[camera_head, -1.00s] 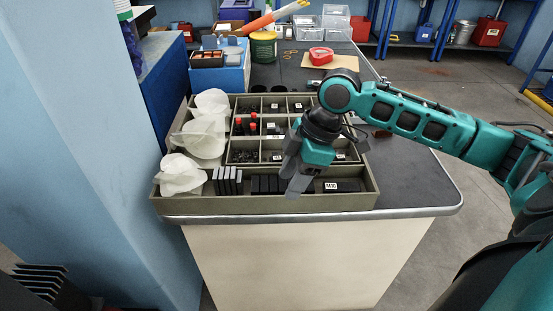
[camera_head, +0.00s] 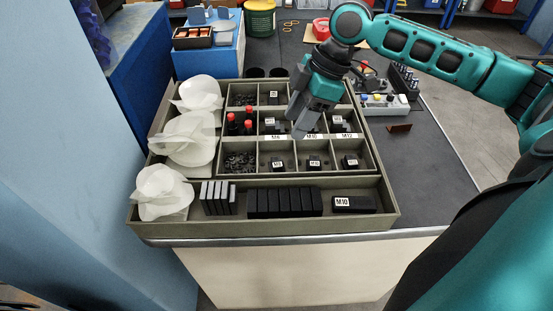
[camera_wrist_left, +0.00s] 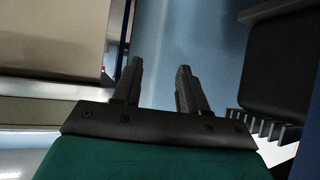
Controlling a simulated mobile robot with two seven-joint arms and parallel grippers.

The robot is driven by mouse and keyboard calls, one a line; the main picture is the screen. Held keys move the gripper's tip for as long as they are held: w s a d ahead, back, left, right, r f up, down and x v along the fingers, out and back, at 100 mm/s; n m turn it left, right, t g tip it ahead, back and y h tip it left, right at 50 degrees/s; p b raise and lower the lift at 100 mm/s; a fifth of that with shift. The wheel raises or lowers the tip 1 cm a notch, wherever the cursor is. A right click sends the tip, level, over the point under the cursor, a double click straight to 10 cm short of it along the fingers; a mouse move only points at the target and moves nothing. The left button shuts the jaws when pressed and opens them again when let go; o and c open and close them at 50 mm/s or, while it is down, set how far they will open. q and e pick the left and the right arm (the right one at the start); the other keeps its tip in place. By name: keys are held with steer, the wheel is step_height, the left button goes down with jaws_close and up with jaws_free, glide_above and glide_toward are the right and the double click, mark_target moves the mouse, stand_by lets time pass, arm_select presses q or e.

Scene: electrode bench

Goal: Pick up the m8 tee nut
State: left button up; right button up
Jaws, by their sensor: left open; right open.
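Small black nuts with white labels lie in the compartments of a grey-green tray (camera_head: 262,230). A front row of labelled nuts has a left one (camera_head: 277,163), a middle one (camera_head: 314,163) and a right one (camera_head: 350,162). More labelled pieces lie in the row behind. The print is too small to tell which is the M8 tee nut. My right gripper (camera_head: 302,126) is open, pointing down over the tray's middle columns, and hides part of the compartments beneath. My left gripper (camera_wrist_left: 158,75) is open and empty in the left wrist view, away from the tray.
A larger M10 block (camera_head: 353,204), black blocks (camera_head: 284,202) and grey plates (camera_head: 217,197) stand in the front trough. Red-topped pieces (camera_head: 248,124) stand in the tray.

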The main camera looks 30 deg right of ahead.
steer(key=b, duration=0.1)
glide_above(277, 162)
steer(key=d, duration=0.2)
steer(key=f, duration=0.5)
steer(key=shift+s+f, duration=0.25)
steer(key=shift+f, duration=0.05)
steer(key=x, duration=0.1)
steer(key=b+x, duration=0.1)
steer(key=x, duration=0.3)
steer(key=shift+s+d+f, duration=0.1)
steer(key=shift+s+f, duration=0.15)
steer(key=shift+r, duration=0.1)
steer(key=c, duration=0.9)
steer(key=shift+r, duration=0.1)
